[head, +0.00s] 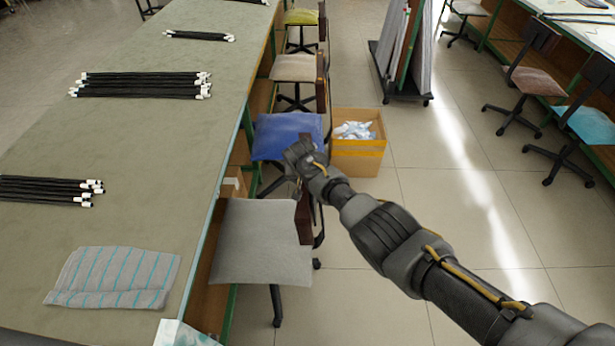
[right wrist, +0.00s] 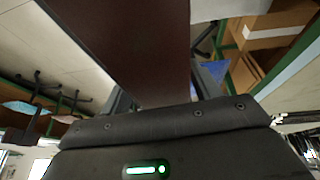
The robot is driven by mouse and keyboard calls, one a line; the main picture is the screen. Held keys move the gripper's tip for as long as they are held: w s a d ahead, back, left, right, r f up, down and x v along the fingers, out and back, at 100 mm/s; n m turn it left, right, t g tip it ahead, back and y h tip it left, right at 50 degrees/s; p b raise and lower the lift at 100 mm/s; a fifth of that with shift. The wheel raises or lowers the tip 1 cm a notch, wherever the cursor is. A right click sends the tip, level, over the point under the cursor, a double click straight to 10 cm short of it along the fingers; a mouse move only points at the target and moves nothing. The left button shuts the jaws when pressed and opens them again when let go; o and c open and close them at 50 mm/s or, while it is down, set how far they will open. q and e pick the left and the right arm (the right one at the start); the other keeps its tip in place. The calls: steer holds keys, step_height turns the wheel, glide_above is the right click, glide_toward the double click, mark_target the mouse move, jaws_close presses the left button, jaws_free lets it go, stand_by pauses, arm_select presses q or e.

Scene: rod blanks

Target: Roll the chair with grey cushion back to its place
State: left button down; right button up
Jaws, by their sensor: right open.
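The chair with the grey cushion (head: 262,243) stands beside the near part of the long table's right edge, its dark brown backrest (head: 304,217) on the right, facing the aisle. My right gripper (head: 303,172) is at the top of this backrest. In the right wrist view the brown backrest board (right wrist: 130,45) lies between the fingers of my right gripper (right wrist: 165,95), which are apart on either side of it. The fingertips are hidden in the head view. My left gripper is not in view.
A chair with a blue cushion (head: 285,135) stands just beyond, with a cardboard box (head: 358,148) beside it. More chairs line the table (head: 125,215). A panel rack (head: 404,55) stands farther back. The aisle floor (head: 460,215) is clear up to the right-hand chairs (head: 588,124).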

steer(key=shift+o, duration=0.6)
steer(key=shift+d, duration=0.2)
steer(key=shift+w, duration=0.3)
steer(key=p+v, duration=0.1)
steer(key=v, duration=0.2)
steer(key=shift+r+p, duration=0.2)
steer(key=shift+p, duration=0.15)
steer(key=v, duration=0.7)
steer(key=shift+s+r, duration=0.1)
steer(key=shift+s, duration=0.05)
